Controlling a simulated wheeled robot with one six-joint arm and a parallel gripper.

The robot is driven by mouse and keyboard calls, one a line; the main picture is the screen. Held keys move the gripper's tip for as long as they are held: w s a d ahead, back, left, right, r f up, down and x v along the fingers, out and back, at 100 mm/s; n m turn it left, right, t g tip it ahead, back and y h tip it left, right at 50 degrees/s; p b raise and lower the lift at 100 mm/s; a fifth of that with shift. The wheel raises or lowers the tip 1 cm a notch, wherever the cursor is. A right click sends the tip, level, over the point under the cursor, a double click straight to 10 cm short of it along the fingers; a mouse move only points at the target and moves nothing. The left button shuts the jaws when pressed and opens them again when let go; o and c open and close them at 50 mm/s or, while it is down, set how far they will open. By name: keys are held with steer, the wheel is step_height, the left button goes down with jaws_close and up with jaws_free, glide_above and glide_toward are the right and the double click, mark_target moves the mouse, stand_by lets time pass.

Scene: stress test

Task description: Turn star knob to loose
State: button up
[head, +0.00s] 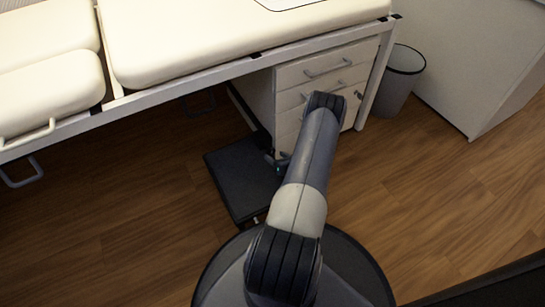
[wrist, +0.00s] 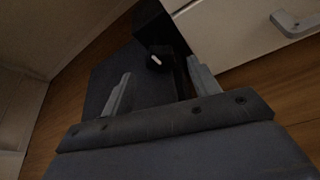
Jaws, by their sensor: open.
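A small dark knob (wrist: 161,62) with a short pale mark on its face shows in the wrist view, near the top middle. Its lobes are too dark to make out. It sits at the far end of a flat black plate (wrist: 140,88), near a dark upright part. My gripper (wrist: 159,72) is open, with its two grey fingers apart to the left and right. The knob appears beyond the fingertips and between them, with no contact visible. In the head view my gripper is mostly hidden behind my arm, low beside the black plate (head: 236,180); the knob cannot be made out there.
A cream padded couch (head: 230,35) on a white frame overhangs the plate. A white drawer unit (head: 318,75) stands close behind my arm, with a drawer handle (wrist: 297,25) at the wrist view's upper right. A grey bin (head: 398,85) stands farther right. The wooden floor at right is clear.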

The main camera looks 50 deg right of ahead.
mark_target(271, 153)
steer(key=shift+b+x, duration=0.4)
steer(key=shift+x, duration=1.2)
steer(key=c, duration=1)
steer(key=n+h+b, duration=0.2)
steer(key=n, duration=0.1)
steer(key=shift+f+g, duration=0.15)
steer(key=shift+g, duration=0.25)
steer(key=n+h+b, duration=0.1)
steer(key=n+h, duration=0.1)
steer(key=shift+w+a+n, duration=0.1)
steer(key=shift+n, duration=0.3)
